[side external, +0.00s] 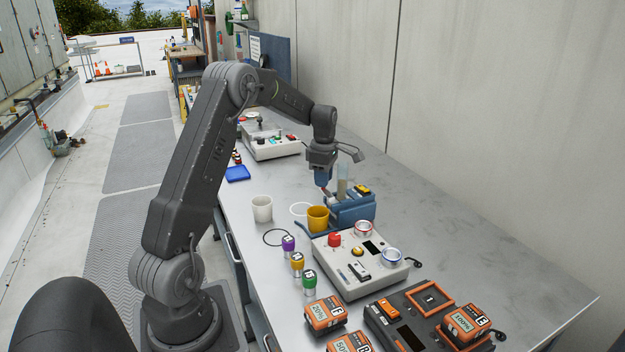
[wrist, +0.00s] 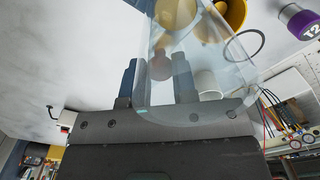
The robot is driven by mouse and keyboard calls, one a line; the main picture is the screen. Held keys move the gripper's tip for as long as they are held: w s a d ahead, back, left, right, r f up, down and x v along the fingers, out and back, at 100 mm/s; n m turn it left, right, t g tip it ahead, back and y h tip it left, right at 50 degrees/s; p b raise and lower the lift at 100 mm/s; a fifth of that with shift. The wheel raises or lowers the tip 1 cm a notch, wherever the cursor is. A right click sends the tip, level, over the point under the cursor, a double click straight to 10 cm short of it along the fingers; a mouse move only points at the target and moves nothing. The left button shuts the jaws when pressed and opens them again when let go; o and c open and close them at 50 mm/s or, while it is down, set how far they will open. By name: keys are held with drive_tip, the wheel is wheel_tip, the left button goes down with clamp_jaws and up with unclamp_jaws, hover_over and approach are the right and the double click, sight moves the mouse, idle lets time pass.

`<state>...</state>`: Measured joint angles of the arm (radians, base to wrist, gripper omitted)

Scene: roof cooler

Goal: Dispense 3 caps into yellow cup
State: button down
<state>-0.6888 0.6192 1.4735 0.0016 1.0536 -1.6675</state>
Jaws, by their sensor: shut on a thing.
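The yellow cup (side external: 318,219) stands upright on the bench in front of the blue dispenser (side external: 352,208), which has a clear upright tube (side external: 343,184). The cup shows partly at the top of the wrist view (wrist: 236,13). My gripper (side external: 327,192) is low beside the dispenser, just above and behind the cup. In the wrist view, the gripper (wrist: 160,72) is shut on a small round reddish-brown knob (wrist: 161,68), seen through the clear tube (wrist: 205,60). The knob's link to the dispenser is hidden. Whether caps lie in the cup cannot be told.
A white cup (side external: 262,208) stands left of the yellow cup. Purple, yellow and green-topped canisters (side external: 297,262) stand in front. A grey control box (side external: 360,264) is to the right, with orange battery packs (side external: 324,314) nearer. The bench along the wall (side external: 440,205) is clear.

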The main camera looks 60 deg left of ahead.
drive_tip(key=shift+w+r, duration=0.1)
drive_tip(key=shift+w, duration=0.2)
drive_tip(key=c, duration=0.9)
unclamp_jaws()
drive_tip(key=shift+s, duration=0.1)
wheel_tip(320, 180, up, 14)
drive_tip(key=shift+f, duration=0.15)
drive_tip(key=f, duration=1.4)
drive_tip(key=shift+s, duration=0.2)
